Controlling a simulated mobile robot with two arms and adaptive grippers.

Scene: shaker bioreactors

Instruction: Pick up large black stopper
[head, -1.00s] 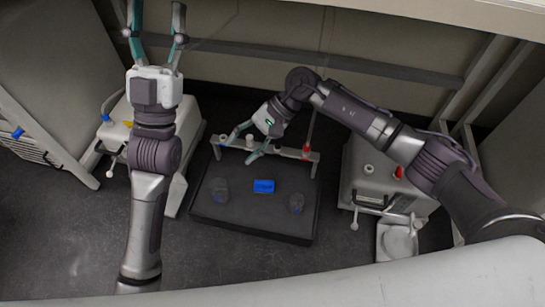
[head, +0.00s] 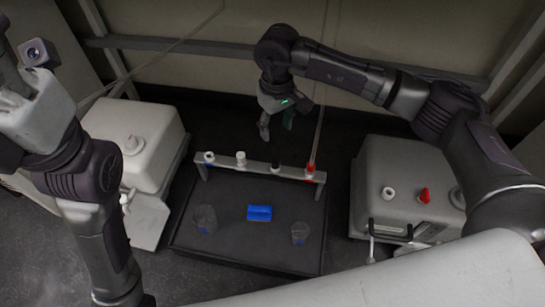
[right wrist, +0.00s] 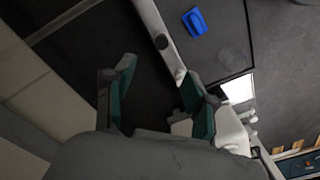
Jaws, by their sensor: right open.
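My right gripper (head: 277,126) is open and empty, fingers pointing down, behind the bar and apart from the stopper. Its two teal-lined fingers show spread in the right wrist view (right wrist: 155,98). My left arm is at the left, its fingers out of frame.
A blue block (head: 259,213) and two clear vessels (head: 205,219), (head: 299,233) lie on the mat (head: 250,250). White bioreactor units stand left (head: 135,140) and right (head: 400,180); the right one carries a red piece (head: 424,195). A thin pole rises behind the rack.

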